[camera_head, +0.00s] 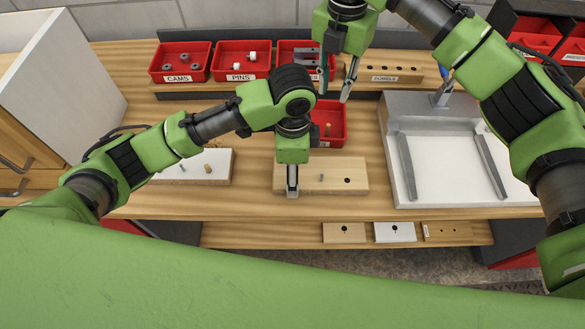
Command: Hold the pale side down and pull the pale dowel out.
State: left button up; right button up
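The pale wooden side (334,187) lies flat on the bench in front of me, with a small metal pin (321,177) standing in it and a dark hole (347,180) to the right. My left gripper (292,192) points down at its left end, fingers together, seeming to touch it; what lies under the fingers is hidden. My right gripper (334,97) is open and empty, raised above the back of the bench. No pale dowel shows in the visible part of the pale side. A small wooden piece (328,128) shows in the red bin behind it.
A white side (220,178) with a wooden dowel (207,168) and a metal pin lies at left. Red bins (240,75) and the dowel block (385,78) line the back. A white-floored metal fixture (447,190) stands at right. Small sample boards (344,238) lie on the lower front shelf.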

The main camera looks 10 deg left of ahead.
pick_arm(q)
jog(key=o, duration=1.5)
notch_tip(320, 180, up, 12)
